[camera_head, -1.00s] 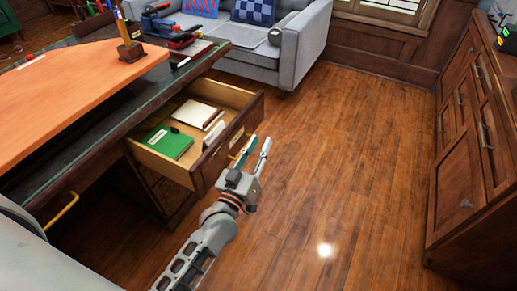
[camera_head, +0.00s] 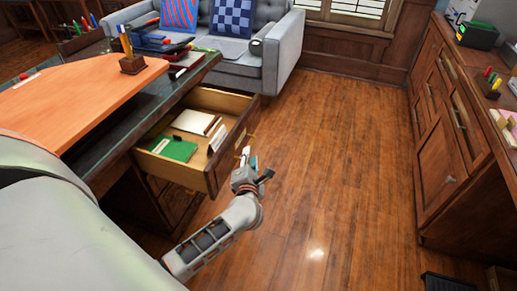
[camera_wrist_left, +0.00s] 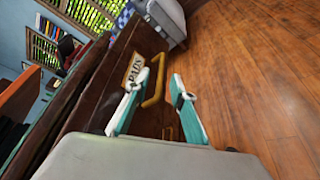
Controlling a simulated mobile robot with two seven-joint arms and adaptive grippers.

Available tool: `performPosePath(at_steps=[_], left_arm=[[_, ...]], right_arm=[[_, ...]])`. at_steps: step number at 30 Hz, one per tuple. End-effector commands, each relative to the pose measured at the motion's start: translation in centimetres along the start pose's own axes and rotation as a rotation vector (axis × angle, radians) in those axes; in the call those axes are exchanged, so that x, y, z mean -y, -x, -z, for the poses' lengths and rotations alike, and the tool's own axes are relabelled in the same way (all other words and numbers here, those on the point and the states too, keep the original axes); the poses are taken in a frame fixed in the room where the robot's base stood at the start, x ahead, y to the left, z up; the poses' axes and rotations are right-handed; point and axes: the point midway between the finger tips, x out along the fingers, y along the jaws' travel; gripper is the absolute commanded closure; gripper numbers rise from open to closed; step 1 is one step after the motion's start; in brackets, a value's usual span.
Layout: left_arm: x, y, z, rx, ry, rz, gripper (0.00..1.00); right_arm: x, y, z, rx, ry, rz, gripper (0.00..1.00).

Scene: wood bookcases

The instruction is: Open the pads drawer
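The pads drawer (camera_head: 225,159) stands pulled out from the desk. Its inside shows a green pad, a cream pad and other stationery. In the left wrist view its dark front (camera_wrist_left: 100,88) carries a label reading PADS (camera_wrist_left: 134,70) and a brass handle (camera_wrist_left: 156,88). My left gripper (camera_head: 258,162) is just off the drawer front in the head view. In the left wrist view its two teal and white fingers (camera_wrist_left: 160,78) are spread, with the handle showing between them; nothing is gripped. Whether a finger touches the handle I cannot tell. My right gripper is not in view.
The desk (camera_head: 110,128) with an orange top (camera_head: 75,95) is on the left. A grey sofa (camera_head: 284,45) stands at the back. A wooden cabinet (camera_head: 440,150) lines the right side. The wood floor (camera_head: 330,160) between is clear.

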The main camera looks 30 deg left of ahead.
Motion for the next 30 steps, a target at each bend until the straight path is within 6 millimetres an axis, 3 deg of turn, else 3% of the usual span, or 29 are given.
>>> performPosePath(at_steps=[5,11,18,30], left_arm=[[0.3,-1.2,0.4,-0.011,0.014,0.008,0.76],[0.5,-4.2,0.5,-0.011,0.009,0.008,0.76],[0.4,-7.2,0.5,-0.010,0.010,0.007,0.76],[0.2,-7.9,0.2,-0.007,0.012,0.006,0.78]], right_arm=[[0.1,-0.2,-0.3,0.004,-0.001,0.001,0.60],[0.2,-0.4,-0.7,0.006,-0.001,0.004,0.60],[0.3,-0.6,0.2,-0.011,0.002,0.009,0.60],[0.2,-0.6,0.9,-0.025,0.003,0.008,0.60]])
